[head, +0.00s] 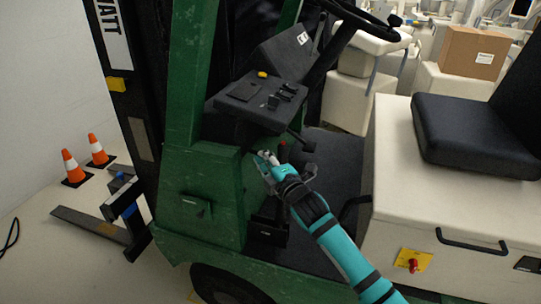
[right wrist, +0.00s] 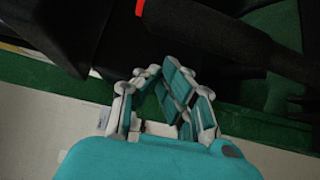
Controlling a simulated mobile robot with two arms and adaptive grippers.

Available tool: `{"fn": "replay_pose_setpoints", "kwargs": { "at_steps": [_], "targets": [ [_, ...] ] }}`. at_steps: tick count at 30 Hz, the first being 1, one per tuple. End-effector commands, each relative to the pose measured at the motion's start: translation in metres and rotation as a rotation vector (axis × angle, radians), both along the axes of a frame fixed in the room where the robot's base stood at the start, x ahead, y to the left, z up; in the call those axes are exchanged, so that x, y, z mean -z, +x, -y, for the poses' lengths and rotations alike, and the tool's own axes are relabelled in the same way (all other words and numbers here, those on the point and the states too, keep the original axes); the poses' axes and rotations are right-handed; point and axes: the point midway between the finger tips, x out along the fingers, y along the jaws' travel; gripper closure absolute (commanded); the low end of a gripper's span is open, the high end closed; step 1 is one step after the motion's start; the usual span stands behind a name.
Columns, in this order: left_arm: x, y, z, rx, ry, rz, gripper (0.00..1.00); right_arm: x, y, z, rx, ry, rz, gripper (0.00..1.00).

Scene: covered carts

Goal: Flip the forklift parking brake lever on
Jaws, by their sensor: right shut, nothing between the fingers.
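The parking brake lever (head: 282,151) is a dark upright lever with a reddish top, beside the green panel of the forklift (head: 205,190). Its lower part is partly hidden by my right gripper and arm. My right gripper (head: 266,159) is shut and empty, close beside the lever. In the right wrist view the fingers of my right gripper (right wrist: 168,75) are together with nothing between them. My left gripper is not in view.
The dashboard (head: 262,98) and the steering wheel (head: 360,18) are above my right gripper. The black seat (head: 475,135) on its pale base (head: 400,200) stands to the right. The dark floor (head: 335,160) between is open. Traffic cones (head: 72,167) stand far left.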

Motion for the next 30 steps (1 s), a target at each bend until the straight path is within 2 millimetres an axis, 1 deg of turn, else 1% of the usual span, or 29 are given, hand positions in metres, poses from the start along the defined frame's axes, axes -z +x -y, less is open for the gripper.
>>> {"fn": "replay_pose_setpoints", "kwargs": {
  "at_steps": [1, 6, 16, 20, 30],
  "targets": [
    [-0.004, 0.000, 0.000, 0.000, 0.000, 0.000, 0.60, -0.002, 0.001, 0.005, -0.001, 0.000, 0.001, 1.00],
    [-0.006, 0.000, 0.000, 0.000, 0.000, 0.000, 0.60, -0.001, 0.002, 0.014, -0.002, 0.001, 0.000, 1.00],
    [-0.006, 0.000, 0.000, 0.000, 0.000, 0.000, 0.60, -0.001, 0.002, 0.015, -0.003, 0.002, 0.001, 1.00],
    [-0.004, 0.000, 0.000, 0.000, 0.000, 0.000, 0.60, 0.000, 0.000, 0.019, -0.002, 0.012, 0.004, 1.00],
    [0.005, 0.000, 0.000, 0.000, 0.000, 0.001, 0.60, 0.002, -0.009, 0.052, 0.001, 0.102, 0.034, 1.00]
  ]
}}
